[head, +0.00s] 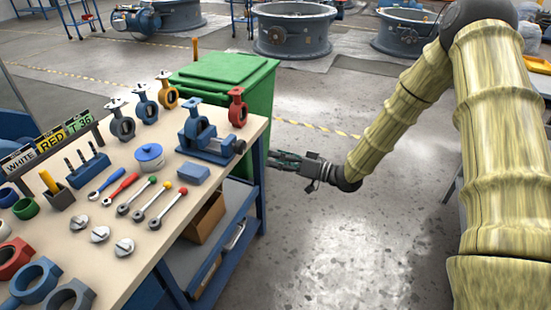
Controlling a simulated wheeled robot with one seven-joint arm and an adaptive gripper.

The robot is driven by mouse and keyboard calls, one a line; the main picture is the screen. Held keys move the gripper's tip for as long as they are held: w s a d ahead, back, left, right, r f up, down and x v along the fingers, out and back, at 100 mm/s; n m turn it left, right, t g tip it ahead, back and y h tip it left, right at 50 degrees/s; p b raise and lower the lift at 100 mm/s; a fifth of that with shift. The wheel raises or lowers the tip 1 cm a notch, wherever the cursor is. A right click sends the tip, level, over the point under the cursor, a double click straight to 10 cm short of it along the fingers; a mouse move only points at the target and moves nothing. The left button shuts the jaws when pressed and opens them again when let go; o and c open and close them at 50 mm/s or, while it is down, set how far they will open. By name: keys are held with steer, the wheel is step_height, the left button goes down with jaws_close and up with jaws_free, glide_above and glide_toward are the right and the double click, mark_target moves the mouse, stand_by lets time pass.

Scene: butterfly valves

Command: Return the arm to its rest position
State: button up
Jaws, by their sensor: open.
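My gripper (290,163) is at the end of my arm, which wears a yellow-green sleeve and comes in from the right. The gripper points left, toward the right side of the workbench (125,191) and the front of the green bin (245,90). It is open, and I see nothing held in it. Its fingertips look close to the bench's blue leg, but I cannot tell whether they touch it.
A cardboard box (205,217) sits on the shelf below. The floor (340,235) right of the bench is clear.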

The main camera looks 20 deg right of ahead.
steer(key=s+a+f+m+g+h+p, duration=0.15)
steer(key=s+f+h, duration=0.25)
steer(key=s+f, duration=0.6)
steer(key=s+a+f+m+g+h+p, duration=0.1)
steer(key=s+f+m+g+h+p, duration=0.15)
steer(key=s+f+h, duration=0.5)
steer(key=s+d+f+g+h+p, duration=0.1)
steer(key=s+d+f+g, duration=0.1)
steer(key=s, duration=1.2)
steer(key=s+d+f+g+h+p, duration=0.1)
steer(key=s+f+g, duration=0.4)
steer(key=s, duration=0.8)
steer(key=shift+s+d+f, duration=0.35)
steer(key=shift+d+f, duration=0.3)
steer(key=shift+h, duration=0.25)
